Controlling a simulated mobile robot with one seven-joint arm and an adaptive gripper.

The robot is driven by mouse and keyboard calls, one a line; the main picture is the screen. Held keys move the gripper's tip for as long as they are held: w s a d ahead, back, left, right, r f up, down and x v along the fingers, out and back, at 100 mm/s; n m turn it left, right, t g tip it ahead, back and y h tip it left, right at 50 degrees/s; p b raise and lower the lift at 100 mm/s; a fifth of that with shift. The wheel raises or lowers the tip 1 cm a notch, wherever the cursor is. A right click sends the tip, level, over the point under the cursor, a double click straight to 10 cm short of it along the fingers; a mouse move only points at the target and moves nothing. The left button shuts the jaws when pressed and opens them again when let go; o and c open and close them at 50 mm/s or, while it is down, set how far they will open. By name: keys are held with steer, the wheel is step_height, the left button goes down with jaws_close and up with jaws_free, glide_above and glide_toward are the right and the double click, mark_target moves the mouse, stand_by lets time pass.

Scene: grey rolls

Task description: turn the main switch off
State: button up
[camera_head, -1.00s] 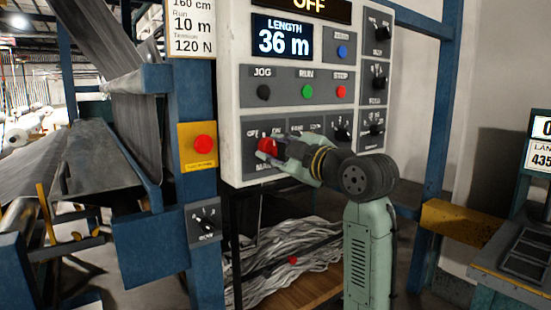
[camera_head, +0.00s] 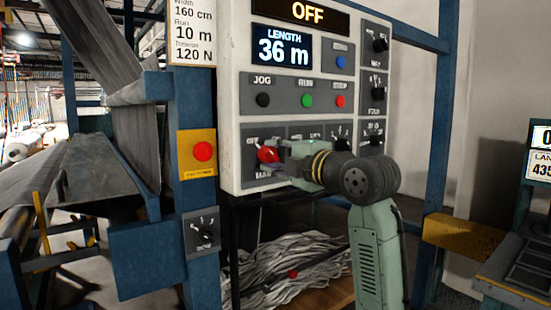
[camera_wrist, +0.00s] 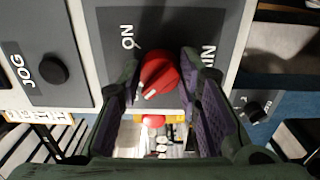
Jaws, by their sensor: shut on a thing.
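The main switch (camera_head: 268,154) is a red rotary knob at the lower left of the white control panel, partly hidden by my gripper in the head view. In the wrist view the red knob (camera_wrist: 158,75) sits between my two fingers, with ON and MAIN lettering beside it and a white mark on its face. My gripper (camera_head: 279,151) is shut on the knob, coming from the right. Its fingers (camera_wrist: 160,85) flank the knob in the wrist view. A display (camera_head: 308,13) at the panel's top reads OFF.
Above the switch are a black JOG button (camera_head: 263,100), a green RUN button (camera_head: 307,101) and a red STOP button (camera_head: 340,101). More rotary switches (camera_head: 377,94) are at right. A red button on a yellow plate (camera_head: 203,152) is on the blue post at left.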

stand_by(0.4)
steer(key=o, duration=1.1)
steer(key=shift+o, duration=0.2)
steer(key=v, duration=1.2)
